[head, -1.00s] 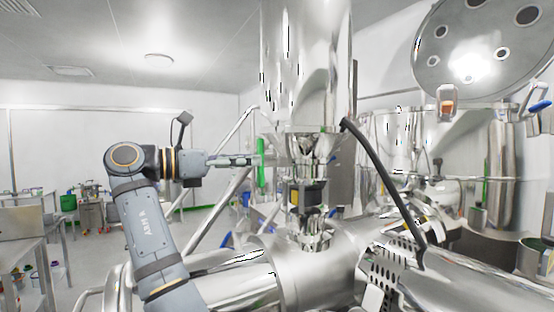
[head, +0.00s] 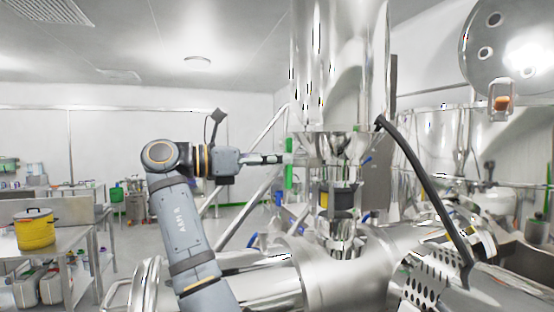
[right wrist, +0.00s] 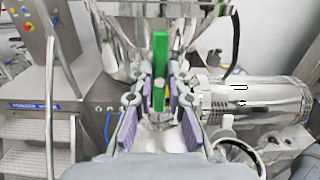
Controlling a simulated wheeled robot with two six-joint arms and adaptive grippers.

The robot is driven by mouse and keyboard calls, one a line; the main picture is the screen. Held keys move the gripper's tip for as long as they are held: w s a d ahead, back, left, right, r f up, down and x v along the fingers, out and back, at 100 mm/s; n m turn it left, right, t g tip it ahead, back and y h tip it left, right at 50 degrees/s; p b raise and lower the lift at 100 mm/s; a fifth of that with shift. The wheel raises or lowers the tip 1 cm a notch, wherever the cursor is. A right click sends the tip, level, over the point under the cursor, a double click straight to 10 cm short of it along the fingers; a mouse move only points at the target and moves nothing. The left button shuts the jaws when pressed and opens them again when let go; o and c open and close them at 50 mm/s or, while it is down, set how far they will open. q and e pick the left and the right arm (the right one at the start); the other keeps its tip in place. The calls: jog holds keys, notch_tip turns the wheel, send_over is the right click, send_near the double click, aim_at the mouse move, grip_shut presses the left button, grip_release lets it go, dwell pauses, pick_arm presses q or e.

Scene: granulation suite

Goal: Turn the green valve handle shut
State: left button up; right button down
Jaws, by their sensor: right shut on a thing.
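The green valve handle (head: 288,170) stands upright on the left side of the steel column's narrow neck. My right gripper (head: 280,159) reaches it from the left, and its fingers are shut on the handle. In the right wrist view the green handle (right wrist: 160,58) stands between the purple-padded fingers of my right gripper (right wrist: 160,92). Its lower part is partly hidden by the fingers. My left gripper is not in view.
The steel column (head: 338,75) rises just behind the handle. A black hose (head: 430,185) curves down on the right. A horizontal steel vessel (head: 345,275) lies below. A yellow pot (head: 35,232) stands on a table at the left. Open floor shows behind my arm.

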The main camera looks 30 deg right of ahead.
jog(key=shift+f+m, duration=0.1)
jog(key=shift+m, duration=0.2)
jog(key=shift+s+a+f+m+b, duration=0.15)
jog(key=shift+m+b, duration=0.3)
jog(key=shift+m, duration=2.4)
jog(key=shift+s+d+f+m+b, duration=0.15)
jog(key=shift+m+b, duration=0.35)
jog(key=shift+m, duration=2.4)
jog(key=shift+s+a+f+m+b, duration=0.1)
jog(key=shift+s+f+m+b, duration=0.25)
jog(key=shift+m, duration=2.5)
jog(key=shift+w+r, duration=0.1)
jog(key=shift+r, duration=0.05)
jog(key=c, duration=1.6)
grip_release()
jog(key=shift+o, duration=1.4)
jog(key=shift+d, duration=0.25)
